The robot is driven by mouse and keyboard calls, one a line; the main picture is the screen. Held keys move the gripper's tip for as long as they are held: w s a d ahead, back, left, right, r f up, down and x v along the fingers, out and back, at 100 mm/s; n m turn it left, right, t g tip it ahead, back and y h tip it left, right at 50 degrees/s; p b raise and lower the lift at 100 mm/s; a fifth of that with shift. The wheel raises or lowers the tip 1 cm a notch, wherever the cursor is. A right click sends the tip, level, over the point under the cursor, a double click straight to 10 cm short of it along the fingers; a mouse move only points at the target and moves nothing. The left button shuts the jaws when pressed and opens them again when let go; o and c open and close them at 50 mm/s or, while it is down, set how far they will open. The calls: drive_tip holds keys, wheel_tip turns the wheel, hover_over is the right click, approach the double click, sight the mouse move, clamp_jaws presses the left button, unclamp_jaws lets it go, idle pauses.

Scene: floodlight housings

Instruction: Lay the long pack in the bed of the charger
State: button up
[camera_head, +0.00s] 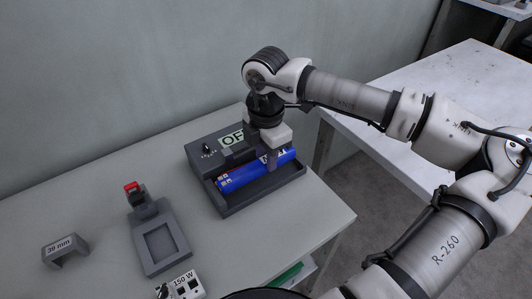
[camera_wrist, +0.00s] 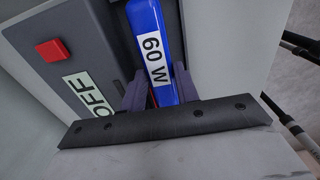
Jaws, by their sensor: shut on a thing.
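The long pack is a blue bar with a white "60 W" label. In the head view the long pack (camera_head: 236,178) lies along the open bed of the dark grey charger (camera_head: 246,202), seemingly within its low walls; I cannot tell if it touches the bed floor. In the wrist view the pack (camera_wrist: 144,22) runs up between the fingers beside the charger's "OFF" panel (camera_wrist: 90,92) and red button. My gripper (camera_head: 272,166) points down and is shut on the pack near its right part; its fingers also show in the wrist view (camera_wrist: 160,92). The fingers hide part of the pack.
A grey stand with a red-topped part (camera_head: 160,245) is left of the charger. A "36 mm" block (camera_head: 65,251) is at far left, and a "150 W" socket box (camera_head: 182,286) at the front edge. A white table (camera_head: 440,110) stands right, across a gap.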

drive_tip(key=shift+f+b, duration=1.45)
drive_tip(key=shift+b, duration=0.4)
idle(1.0)
drive_tip(key=o, duration=1.2)
